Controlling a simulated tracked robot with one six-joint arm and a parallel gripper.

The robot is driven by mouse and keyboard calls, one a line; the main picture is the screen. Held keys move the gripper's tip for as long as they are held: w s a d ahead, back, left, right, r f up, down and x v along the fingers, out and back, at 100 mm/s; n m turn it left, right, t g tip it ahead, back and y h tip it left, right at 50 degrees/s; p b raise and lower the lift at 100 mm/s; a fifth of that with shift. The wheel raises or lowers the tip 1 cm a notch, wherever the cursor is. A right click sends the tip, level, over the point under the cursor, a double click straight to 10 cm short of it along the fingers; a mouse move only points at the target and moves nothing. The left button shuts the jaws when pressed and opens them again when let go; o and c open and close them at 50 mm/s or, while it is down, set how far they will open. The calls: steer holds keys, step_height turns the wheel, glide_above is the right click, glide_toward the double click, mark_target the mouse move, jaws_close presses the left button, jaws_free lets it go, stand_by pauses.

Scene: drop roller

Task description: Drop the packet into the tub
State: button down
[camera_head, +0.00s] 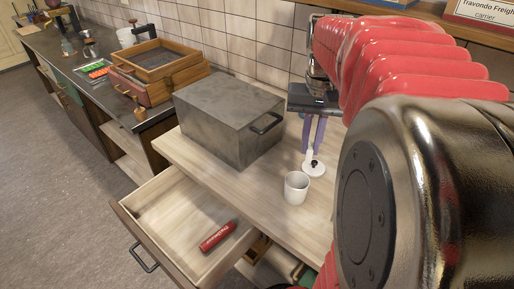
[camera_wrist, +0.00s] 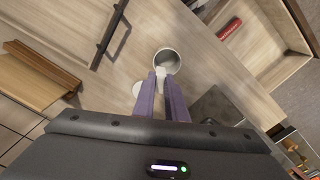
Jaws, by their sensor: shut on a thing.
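My gripper (camera_head: 312,140) has purple fingers and points down above the wooden worktop. It is shut on a small white packet (camera_wrist: 160,73), which shows between the fingertips in the wrist view and below them in the head view (camera_head: 309,156). The tub (camera_wrist: 169,60) is a white round cup with an open top. It stands upright on the worktop, in front and slightly left of the packet in the head view (camera_head: 296,188). In the wrist view the packet overlaps the tub's near rim. Whether they touch is unclear.
A white disc (camera_head: 314,169) lies on the worktop beneath the fingers. A grey metal box (camera_head: 215,115) with a dark handle stands to the left. Worktop around the tub is clear.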

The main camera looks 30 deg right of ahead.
mark_target(309, 156)
steer(key=shift+f, duration=2.35)
steer(key=c, duration=1.7)
jaws_free()
step_height(309, 156, up, 14)
steer(key=shift+f, duration=0.1)
steer(key=shift+w, duration=0.1)
